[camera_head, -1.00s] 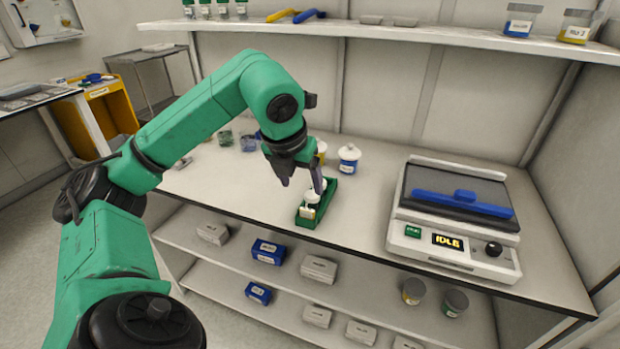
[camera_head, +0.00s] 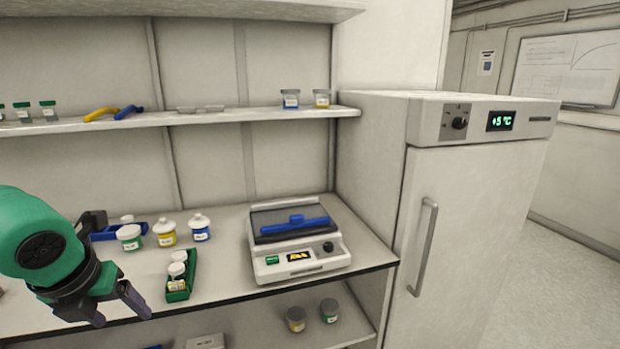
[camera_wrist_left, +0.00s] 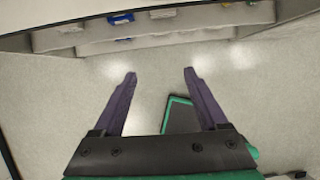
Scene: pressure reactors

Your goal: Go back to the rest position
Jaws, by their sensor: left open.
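My left gripper (camera_head: 124,306) is at the lower left of the head view, in front of the bench's front edge and left of the green rack. Its two purple-grey fingers are apart with nothing between them. In the left wrist view the open fingers (camera_wrist_left: 158,80) point over the bare floor toward the lower shelf. The green rack (camera_head: 182,293) stands on the bench and holds white-capped vials (camera_head: 177,270). My right gripper is not in view.
The bench (camera_head: 222,250) also carries several capped jars (camera_head: 166,233), a blue tray (camera_head: 104,233) and a hotplate-like device (camera_head: 300,262) with a lit display. A tall fridge (camera_head: 470,200) reading about 5 °C stands at the right. A shelf (camera_head: 200,117) runs above.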

